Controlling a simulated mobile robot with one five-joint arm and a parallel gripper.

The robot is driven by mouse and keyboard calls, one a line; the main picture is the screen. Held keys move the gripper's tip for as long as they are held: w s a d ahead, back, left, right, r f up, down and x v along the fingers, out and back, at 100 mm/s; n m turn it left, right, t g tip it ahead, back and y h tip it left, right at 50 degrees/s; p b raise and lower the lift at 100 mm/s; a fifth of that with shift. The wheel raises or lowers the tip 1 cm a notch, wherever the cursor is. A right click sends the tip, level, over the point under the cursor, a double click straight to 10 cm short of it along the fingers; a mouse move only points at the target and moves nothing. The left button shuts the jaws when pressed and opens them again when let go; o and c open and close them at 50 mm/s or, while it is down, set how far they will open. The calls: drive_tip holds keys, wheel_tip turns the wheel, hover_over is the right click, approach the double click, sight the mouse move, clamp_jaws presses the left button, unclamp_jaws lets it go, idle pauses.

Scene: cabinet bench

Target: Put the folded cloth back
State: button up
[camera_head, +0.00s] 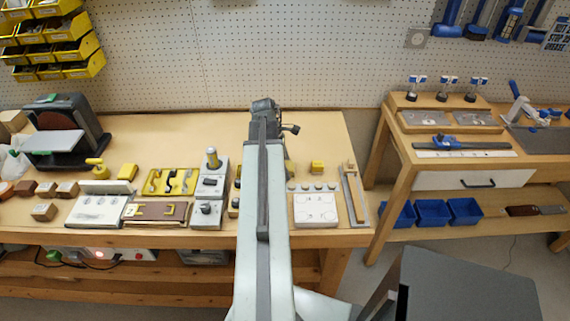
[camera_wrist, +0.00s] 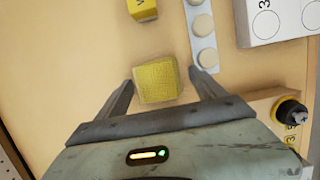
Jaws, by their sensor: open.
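A small yellow block-shaped item with a fine woven texture, which looks like the folded cloth (camera_wrist: 157,84), lies on the light wooden bench top in the wrist view. My gripper (camera_wrist: 161,78) is open, one finger to each side of the cloth, with a visible gap to each finger. I cannot tell how far the fingertips are above the bench. In the head view my arm covers the spot, so the cloth and the fingers cannot be made out clearly there.
Close by are a yellow block (camera_wrist: 142,8), a strip with round pale discs (camera_wrist: 203,30), a white panel (camera_wrist: 270,22) and a black knob (camera_wrist: 290,112). The bench (camera_head: 135,130) is crowded along its front; its back strip is mostly clear. A second bench (camera_head: 405,150) stands at right.

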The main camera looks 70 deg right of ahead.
drive_tip(key=shift+r, duration=0.1)
drive_tip(key=p+v, duration=1.2)
drive_tip(key=shift+w, duration=0.15)
